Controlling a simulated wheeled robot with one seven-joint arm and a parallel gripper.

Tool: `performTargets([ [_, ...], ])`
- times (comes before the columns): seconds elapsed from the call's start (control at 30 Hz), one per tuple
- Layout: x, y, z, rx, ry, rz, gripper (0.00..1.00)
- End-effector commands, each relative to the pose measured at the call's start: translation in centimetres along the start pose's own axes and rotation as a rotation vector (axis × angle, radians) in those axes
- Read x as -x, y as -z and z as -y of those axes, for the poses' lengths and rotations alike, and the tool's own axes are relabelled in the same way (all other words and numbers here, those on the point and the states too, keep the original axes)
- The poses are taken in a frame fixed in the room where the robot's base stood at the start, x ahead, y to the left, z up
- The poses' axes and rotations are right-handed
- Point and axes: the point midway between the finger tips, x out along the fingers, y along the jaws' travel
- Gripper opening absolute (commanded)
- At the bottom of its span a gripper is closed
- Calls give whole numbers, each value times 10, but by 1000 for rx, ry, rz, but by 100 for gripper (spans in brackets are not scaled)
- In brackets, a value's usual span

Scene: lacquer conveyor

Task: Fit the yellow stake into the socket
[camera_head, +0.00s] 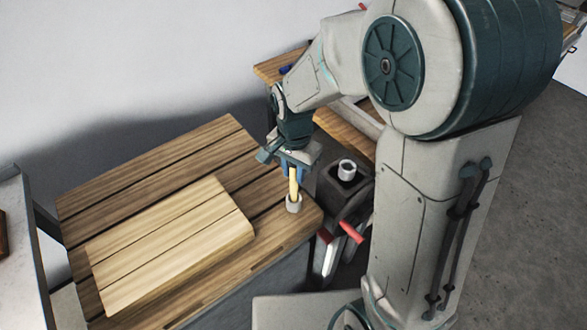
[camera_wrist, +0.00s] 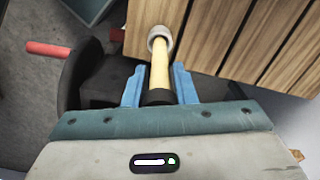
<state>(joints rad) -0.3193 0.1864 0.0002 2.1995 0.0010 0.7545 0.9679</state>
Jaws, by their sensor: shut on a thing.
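The yellow stake (camera_head: 293,184) is held upright by my gripper (camera_head: 292,172) above the right corner of the wooden table. Its lower end meets a small grey ring-shaped socket (camera_head: 294,203) at the table's corner. In the wrist view the stake (camera_wrist: 160,72) runs between the blue fingers of my gripper (camera_wrist: 158,84), and its far end overlaps the pale socket (camera_wrist: 159,38). I cannot tell how deep the stake's end is in the socket. A dark band shows on the stake near the gripper.
A pale wooden board (camera_head: 170,245) lies on the slatted table (camera_head: 85,205), left of the socket. A dark stand with a grey cup (camera_head: 347,170) and red handles (camera_head: 351,232) is close to the right. The table's back strip is clear.

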Motion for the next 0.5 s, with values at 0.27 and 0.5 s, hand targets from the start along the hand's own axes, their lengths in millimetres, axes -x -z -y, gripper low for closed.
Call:
performTargets([
  [0.27,-8,0,0,0,0,0,0],
  [0.5,-14,0,0,0,0,0,0],
])
